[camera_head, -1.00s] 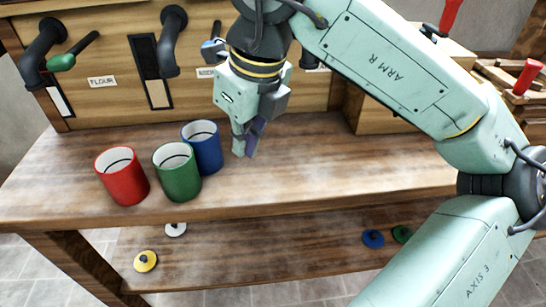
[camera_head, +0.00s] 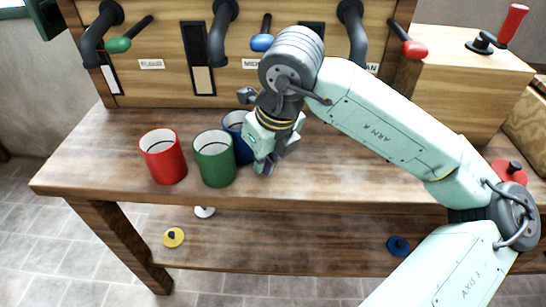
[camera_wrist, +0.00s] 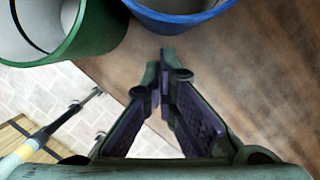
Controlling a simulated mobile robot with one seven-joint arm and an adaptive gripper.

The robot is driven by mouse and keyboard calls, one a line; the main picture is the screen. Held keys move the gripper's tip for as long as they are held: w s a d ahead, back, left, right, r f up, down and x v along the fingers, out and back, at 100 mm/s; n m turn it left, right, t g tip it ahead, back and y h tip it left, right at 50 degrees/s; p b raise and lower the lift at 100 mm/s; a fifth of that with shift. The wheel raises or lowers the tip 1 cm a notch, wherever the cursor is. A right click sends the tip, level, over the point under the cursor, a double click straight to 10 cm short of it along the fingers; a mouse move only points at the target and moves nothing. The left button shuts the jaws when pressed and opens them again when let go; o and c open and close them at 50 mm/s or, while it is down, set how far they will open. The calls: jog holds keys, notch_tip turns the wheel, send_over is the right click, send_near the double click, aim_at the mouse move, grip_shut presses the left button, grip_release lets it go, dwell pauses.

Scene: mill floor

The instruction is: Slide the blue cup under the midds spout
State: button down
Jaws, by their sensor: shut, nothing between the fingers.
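The blue cup (camera_head: 239,136) stands upright on the bench, behind and right of the green cup (camera_head: 214,160), and my arm hides part of it. The midds spout (camera_head: 222,35) is the middle dark pipe on the wooden cabinet, by the blue lever and the partly hidden midds label (camera_head: 252,63). The blue cup is in front of the cabinet, slightly right of that pipe in the picture. My gripper (camera_head: 266,168) is shut and empty, low at the near right side of the blue cup. In the wrist view, the blue cup's rim (camera_wrist: 178,18) is just beyond my fingertips (camera_wrist: 163,62).
The red cup (camera_head: 163,157) stands left of the green cup. The flour spout (camera_head: 98,35) and bran spout (camera_head: 351,30) flank the middle one. A wooden box (camera_head: 460,85) stands at right. Coloured lids lie on the lower shelf.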

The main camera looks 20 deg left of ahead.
aim_at(241, 143)
jog(key=shift+w+a, duration=0.3)
jog(key=shift+a, duration=0.15)
jog(key=shift+w+a+f, duration=0.15)
jog(key=shift+a, duration=0.1)
jog(key=w+a+b, duration=0.2)
jog(key=a, duration=0.1)
jog(key=w+a+b, duration=0.1)
jog(key=shift+a, duration=0.35)
jog(key=shift+s, duration=0.1)
jog(key=shift+d, duration=0.1)
